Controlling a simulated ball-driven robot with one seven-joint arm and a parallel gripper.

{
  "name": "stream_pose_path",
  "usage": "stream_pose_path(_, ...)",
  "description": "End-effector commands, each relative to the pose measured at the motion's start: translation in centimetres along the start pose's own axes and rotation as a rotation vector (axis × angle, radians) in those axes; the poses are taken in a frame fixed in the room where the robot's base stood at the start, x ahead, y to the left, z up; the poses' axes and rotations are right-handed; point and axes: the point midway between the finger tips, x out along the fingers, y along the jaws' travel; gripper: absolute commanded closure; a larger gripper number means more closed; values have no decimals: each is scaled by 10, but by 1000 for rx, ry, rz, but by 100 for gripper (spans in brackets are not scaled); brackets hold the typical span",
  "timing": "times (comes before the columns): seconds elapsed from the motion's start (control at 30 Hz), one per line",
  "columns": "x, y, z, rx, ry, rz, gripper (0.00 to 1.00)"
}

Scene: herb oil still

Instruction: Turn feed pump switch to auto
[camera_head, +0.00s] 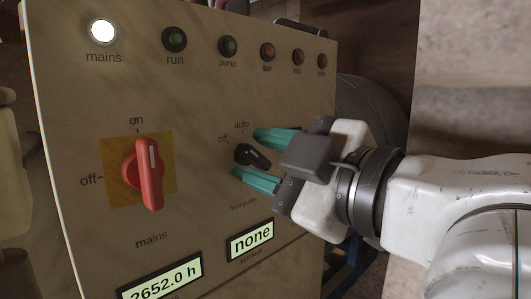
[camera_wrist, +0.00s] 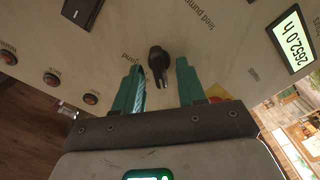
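The feed pump switch (camera_head: 250,154) is a small black knob on the tan panel, with "off" at its upper left and "auto" above it. Its long axis seems to slant from upper left, by "off", to lower right; its pointer mark is not clear. My gripper (camera_head: 264,160) is open, with one teal finger above the knob and one below, close to the panel. In the wrist view the knob (camera_wrist: 158,62) sits between the tips of my open gripper (camera_wrist: 159,70), with visible gaps on both sides.
Left on the panel (camera_head: 200,95) is a red mains switch (camera_head: 148,174), upright toward "on". The mains lamp (camera_head: 103,31) is lit white; the other lamps in that row look dark. A display (camera_head: 250,241) below the knob reads "none"; another (camera_head: 160,284) reads 2652.0 h.

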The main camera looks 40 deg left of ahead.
Motion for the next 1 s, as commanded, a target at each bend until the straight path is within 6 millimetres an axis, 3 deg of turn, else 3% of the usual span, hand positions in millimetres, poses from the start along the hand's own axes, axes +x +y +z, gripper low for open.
stream_pose_path(0.2, 0, 0, 0, 0, 0, 0, 62)
stream_pose_path(0.6, 0, 0, 0, 0, 0, 0, 100)
stream_pose_path(1.0, 0, 0, 0, 20, 0, -1, 100)
